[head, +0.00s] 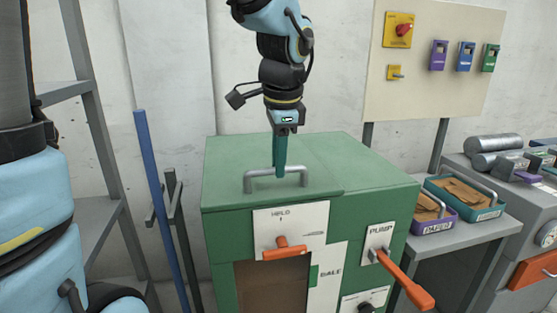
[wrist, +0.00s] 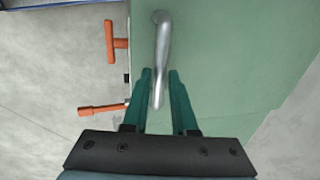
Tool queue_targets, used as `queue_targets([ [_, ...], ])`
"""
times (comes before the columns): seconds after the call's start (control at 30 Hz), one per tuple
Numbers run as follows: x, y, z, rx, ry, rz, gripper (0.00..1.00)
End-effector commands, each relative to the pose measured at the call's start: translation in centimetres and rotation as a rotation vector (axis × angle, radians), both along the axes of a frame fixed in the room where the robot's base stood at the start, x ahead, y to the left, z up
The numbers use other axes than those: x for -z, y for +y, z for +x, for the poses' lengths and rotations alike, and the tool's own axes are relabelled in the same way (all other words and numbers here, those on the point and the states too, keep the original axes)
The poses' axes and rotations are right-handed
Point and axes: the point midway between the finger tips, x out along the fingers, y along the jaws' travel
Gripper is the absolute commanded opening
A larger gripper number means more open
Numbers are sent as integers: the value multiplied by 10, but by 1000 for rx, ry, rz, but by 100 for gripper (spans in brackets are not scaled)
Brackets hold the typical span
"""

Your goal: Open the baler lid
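The green baler (head: 250,222) stands in the middle of the head view. Its lid (head: 330,160) is the flat green top and looks closed; it also fills much of the wrist view (wrist: 225,60). A grey bar handle (head: 258,182) stands up from the lid near its front. My gripper (head: 281,168) points down over the lid at this handle. In the wrist view its two teal fingers (wrist: 164,75) are apart, with the near end of the handle (wrist: 160,55) between them. I see gaps beside the bar, and I cannot tell whether either finger touches it.
An orange HOLD lever (head: 283,250) and a longer orange PUMP lever (head: 405,283) project from the baler's front. A table with trays (head: 465,195) stands at right. A blue pole (head: 155,190) and a grey rack (head: 95,130) are at left. A control board (head: 435,60) hangs behind.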

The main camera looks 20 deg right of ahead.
Motion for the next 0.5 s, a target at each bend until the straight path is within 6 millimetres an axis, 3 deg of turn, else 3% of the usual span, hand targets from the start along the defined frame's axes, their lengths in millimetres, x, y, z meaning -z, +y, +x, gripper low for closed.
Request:
queue_targets([
  [0.03, 0, 0, 0, 0, 0, 0, 19],
  [0.2, 0, 0, 0, 0, 0, 0, 0],
  [0.5, 0, 0, 0, 0, 0, 0, 0],
])
